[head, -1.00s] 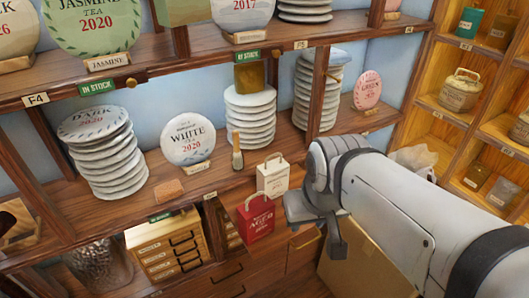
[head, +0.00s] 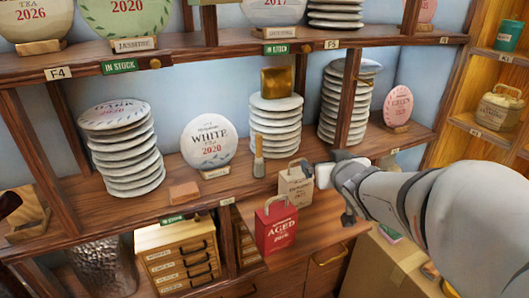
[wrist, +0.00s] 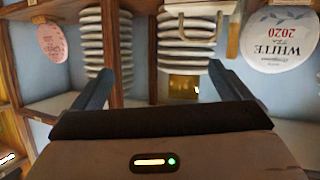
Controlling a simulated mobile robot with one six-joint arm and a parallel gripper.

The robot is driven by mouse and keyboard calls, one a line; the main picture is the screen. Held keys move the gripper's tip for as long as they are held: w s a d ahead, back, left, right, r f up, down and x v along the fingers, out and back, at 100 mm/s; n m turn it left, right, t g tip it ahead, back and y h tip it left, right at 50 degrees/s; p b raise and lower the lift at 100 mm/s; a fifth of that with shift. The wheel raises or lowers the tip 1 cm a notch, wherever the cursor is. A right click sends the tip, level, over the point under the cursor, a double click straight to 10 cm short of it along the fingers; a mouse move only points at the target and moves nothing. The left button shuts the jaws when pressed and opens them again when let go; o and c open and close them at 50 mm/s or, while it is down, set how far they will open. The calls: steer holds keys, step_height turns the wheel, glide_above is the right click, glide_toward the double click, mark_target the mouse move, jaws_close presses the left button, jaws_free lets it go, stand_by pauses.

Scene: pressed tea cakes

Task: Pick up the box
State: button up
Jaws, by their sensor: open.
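Several things here could be the box. A gold tin box (head: 280,80) sits on top of a stack of wrapped cakes on the middle shelf. It also shows in the upside-down wrist view (wrist: 183,87), beyond and between my fingers. A cream box with a handle (head: 296,187) stands at the shelf front, with a red handled box (head: 276,228) in front of it. The cream handle shows at the top of the wrist view (wrist: 190,20). My gripper (wrist: 160,72) is open and empty. In the head view it is beside the cream box, on its right; contact cannot be told.
Stacks of wrapped cakes (head: 127,160) and a round white cake (head: 208,143) stand on the shelf. A shelf post (head: 354,75) is at the right.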

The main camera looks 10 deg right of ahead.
steer(key=w+t+y+b, duration=0.1)
steer(key=w+a+f+n+y+b, duration=0.1)
steer(key=w+a+n+t+y+b, duration=0.1)
steer(key=y, duration=0.1)
steer(key=shift+a+f+t, duration=0.1)
steer(key=shift+f+t, duration=0.2)
steer(key=shift+f, duration=0.1)
steer(key=n+y+b, duration=0.1)
steer(key=y+b, duration=0.1)
glide_toward(294, 169)
steer(key=shift+w+a+f, duration=0.15)
steer(key=shift+w+f, duration=0.05)
steer(key=shift+w, duration=0.4)
steer(key=shift+w+a+f, duration=0.2)
steer(key=shift+w+f, duration=0.05)
steer(key=shift+w, duration=0.35)
steer(key=shift+f+x, duration=0.2)
steer(key=shift+x, duration=0.65)
steer(key=shift+p+x, duration=0.4)
steer(key=shift+x, duration=2.55)
steer(key=shift+r, duration=0.1)
steer(key=c, duration=0.9)
